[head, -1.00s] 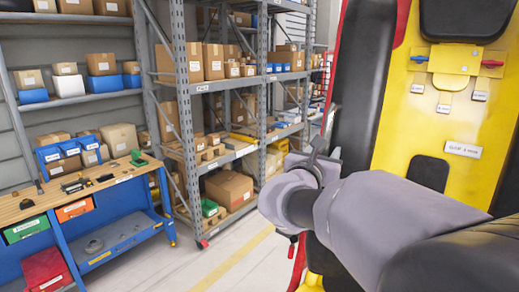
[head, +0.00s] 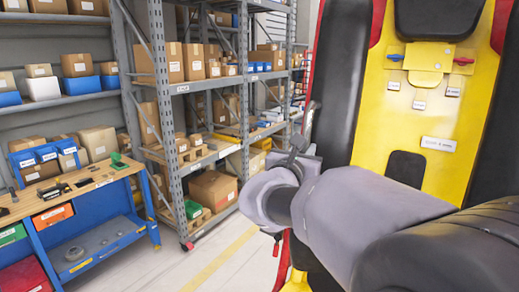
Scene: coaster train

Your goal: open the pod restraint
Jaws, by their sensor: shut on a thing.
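The pod (head: 440,110) fills the right side of the head view. It has a yellow seat back, thick black side pads and red edges. The black pad on its left side (head: 350,80) stands upright, and I cannot tell whether it is part of the restraint. My gripper (head: 297,146) is beside this pad's left edge, at the end of my grey arm. It is shut on a small dark part (head: 307,118) by the pod's red edge, probably of the restraint. My wrist hides most of the jaws and the pod's lower left.
A blue workbench (head: 85,225) with tools and bins stands at the lower left. Grey shelving (head: 180,110) with cardboard boxes is behind it. Open floor (head: 225,255) with a yellow line lies between the shelving and the pod.

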